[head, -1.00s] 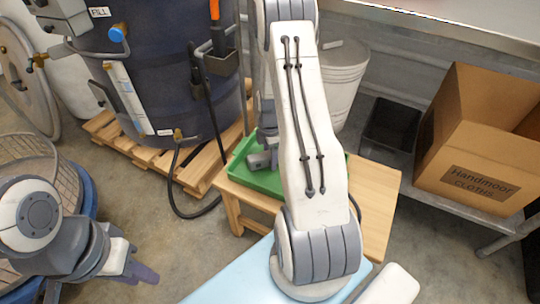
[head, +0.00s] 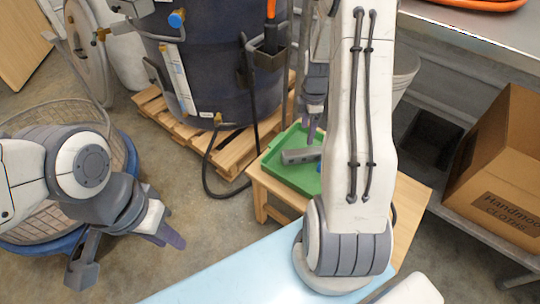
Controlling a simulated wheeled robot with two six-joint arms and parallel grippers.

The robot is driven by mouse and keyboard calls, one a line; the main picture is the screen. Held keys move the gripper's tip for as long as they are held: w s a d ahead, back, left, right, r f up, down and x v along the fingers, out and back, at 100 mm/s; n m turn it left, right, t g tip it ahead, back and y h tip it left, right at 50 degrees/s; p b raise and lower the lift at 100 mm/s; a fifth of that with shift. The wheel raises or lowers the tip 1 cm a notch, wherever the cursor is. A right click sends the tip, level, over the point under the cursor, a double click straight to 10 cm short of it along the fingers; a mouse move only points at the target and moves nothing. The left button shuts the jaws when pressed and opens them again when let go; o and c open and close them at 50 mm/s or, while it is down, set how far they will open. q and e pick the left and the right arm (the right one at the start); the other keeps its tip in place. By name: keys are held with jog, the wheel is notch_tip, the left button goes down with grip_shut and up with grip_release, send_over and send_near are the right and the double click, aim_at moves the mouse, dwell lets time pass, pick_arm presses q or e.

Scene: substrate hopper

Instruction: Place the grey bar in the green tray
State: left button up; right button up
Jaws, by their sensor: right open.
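The grey bar (head: 301,156) lies in the green tray (head: 303,182), across its left part. My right arm covers the tray's right side. My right gripper (head: 311,133) is at the tray, just above the bar, with its fingers pointing down. It is open, and a gap to the bar is hard to judge. My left gripper (head: 125,254) hangs at the lower left, far from the tray, with its fingers spread and nothing between them.
The tray stands on a wooden table (head: 412,205). A dark drum (head: 217,75) on a pallet (head: 160,118) is behind it to the left. A cardboard box (head: 495,165) sits on a shelf at the right. A wicker basket (head: 40,210) is behind my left arm.

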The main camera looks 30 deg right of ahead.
jog(key=s+a+r+m, duration=0.15)
jog(key=a+r, duration=0.45)
jog(key=a, duration=0.6)
jog(key=s+a+r+m, duration=0.15)
jog(key=a+r, duration=0.35)
jog(key=a, duration=0.7)
jog(key=s+a+r+m, duration=0.1)
jog(key=s+a+r, duration=0.1)
jog(key=s+a, duration=0.3)
jog(key=s+a+r+m+y, duration=0.1)
jog(key=s+a, duration=0.4)
jog(key=s, duration=0.7)
jog(key=shift+s+r+m, duration=0.4)
jog(key=shift+r+m, duration=0.35)
jog(key=shift+m, duration=0.05)
jog(key=shift+a+r, duration=0.1)
notch_tip(320, 180, up, 28)
jog(key=p, duration=2.8)
